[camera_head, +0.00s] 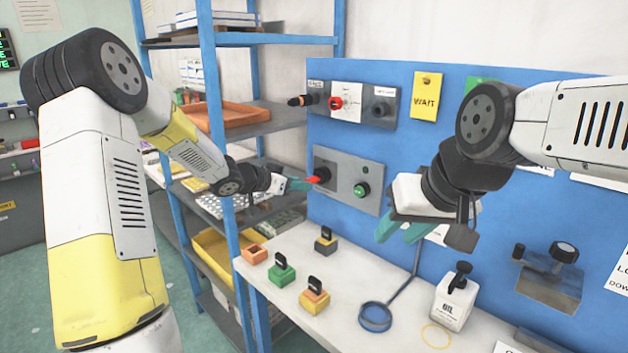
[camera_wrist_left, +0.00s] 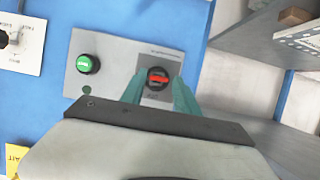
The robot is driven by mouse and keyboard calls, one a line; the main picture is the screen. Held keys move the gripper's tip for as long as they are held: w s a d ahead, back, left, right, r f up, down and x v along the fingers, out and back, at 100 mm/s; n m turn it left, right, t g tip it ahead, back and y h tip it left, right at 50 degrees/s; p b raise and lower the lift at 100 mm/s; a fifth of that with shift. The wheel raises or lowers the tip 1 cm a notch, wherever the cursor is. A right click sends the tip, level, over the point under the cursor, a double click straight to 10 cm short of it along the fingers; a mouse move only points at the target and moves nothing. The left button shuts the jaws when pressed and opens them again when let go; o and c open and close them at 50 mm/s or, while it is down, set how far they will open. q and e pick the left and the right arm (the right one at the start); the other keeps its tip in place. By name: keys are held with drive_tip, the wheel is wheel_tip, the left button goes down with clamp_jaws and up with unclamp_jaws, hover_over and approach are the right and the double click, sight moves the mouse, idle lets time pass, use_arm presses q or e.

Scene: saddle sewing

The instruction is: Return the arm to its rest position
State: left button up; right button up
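My left gripper (camera_head: 300,183) is at the grey control panel on the blue board, just left of a red-handled rotary switch (camera_head: 316,180). In the left wrist view the two teal fingers (camera_wrist_left: 159,90) stand apart, one on each side of the switch (camera_wrist_left: 158,78), whose red handle lies level in that picture. I see no clear contact. My right gripper (camera_head: 403,233) hangs before the board above the white table, its teal fingers apart and nothing between them.
A green button (camera_head: 361,190) sits beside the switch. The white table (camera_head: 340,262) holds several small coloured blocks with black handles, a blue ring tool (camera_head: 375,316) and an oil can (camera_head: 455,301). A blue-framed shelf (camera_head: 213,95) stands at the left, near my left arm.

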use_arm(q)
drive_tip(key=s+a+r+n+y, duration=0.6)
drive_tip(key=s+a+r+y, duration=0.4)
drive_tip(key=s+a, duration=0.35)
drive_tip(key=s+d+f+n+g+h, duration=0.1)
drive_tip(key=s+d+n+g+h, duration=0.1)
drive_tip(key=s, duration=2.2)
drive_tip(key=shift+d+g+h, duration=0.3)
drive_tip(key=shift+d+g, duration=0.15)
drive_tip(key=shift+g, duration=0.25)
